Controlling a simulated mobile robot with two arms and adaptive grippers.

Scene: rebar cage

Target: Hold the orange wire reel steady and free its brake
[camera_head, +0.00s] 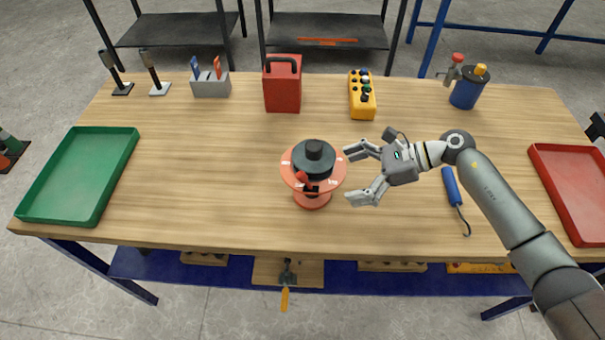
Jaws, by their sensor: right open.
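The orange wire reel (311,200) stands upright near the middle of the table. It has an orange flange and a black hub (314,158) on top. A small red-and-black part (306,182), which looks like the brake, sits on its front side. My right gripper (356,174) is just to the right of the reel. Its two fingers are spread and point left toward the reel, with nothing between them. I cannot tell whether a fingertip touches the flange. My left gripper is out of view.
A green tray (125,160) is at the left and a red tray (545,180) at the right. A red case (283,105), a yellow control box (360,112), a grey holder (211,92) and a blue canister (463,95) stand along the back. A blue-handled hook (451,186) lies near my right arm.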

